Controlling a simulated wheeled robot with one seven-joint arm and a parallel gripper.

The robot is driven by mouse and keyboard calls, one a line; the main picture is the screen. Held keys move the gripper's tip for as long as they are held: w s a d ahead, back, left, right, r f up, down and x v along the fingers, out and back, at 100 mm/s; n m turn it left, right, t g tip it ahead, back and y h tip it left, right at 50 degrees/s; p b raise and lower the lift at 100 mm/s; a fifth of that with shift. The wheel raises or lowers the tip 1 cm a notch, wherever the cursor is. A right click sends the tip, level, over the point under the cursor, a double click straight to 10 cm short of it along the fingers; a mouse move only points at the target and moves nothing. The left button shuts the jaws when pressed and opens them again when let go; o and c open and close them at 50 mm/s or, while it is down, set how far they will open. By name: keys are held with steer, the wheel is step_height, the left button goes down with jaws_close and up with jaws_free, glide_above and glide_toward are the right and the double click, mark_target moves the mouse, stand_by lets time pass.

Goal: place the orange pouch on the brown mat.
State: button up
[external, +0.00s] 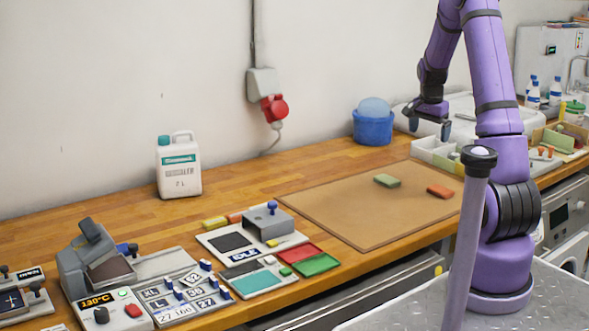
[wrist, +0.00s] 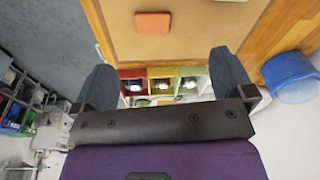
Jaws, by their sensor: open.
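The orange pouch (external: 440,191) lies flat on the brown mat (external: 350,215), near the mat's right edge. In the wrist view the orange pouch (wrist: 153,22) lies on the mat (wrist: 195,35) with bare mat around it. My gripper (external: 430,127) is open and empty, raised above the back of the bench, behind the mat and apart from the pouch. Its two dark fingers stand wide apart in the wrist view (wrist: 162,60), with nothing between them.
A green pouch (external: 387,181) lies on the mat, left of the orange one. A divided tray (external: 432,158) stands behind the mat, below my gripper. A blue tub (external: 373,127) stands at the wall. Labelled equipment fills the bench's left side. The mat's left part is clear.

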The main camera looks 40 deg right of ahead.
steer(key=s+a+r+n+t, duration=0.1)
steer(key=s+a+r+n, duration=0.35)
steer(key=a+r, duration=0.4)
steer(key=s+a+r+n+t, duration=0.1)
steer(key=s+a+r+n, duration=0.2)
steer(key=s+a+r, duration=0.5)
steer(key=s+a+r+n+t+y, duration=0.1)
steer(key=s+a+r+n+t, duration=0.1)
steer(key=s+a+n, duration=0.6)
steer(key=shift+s+a+r, duration=0.15)
steer(key=shift+s+a, duration=2.15)
steer(key=shift+s, duration=0.95)
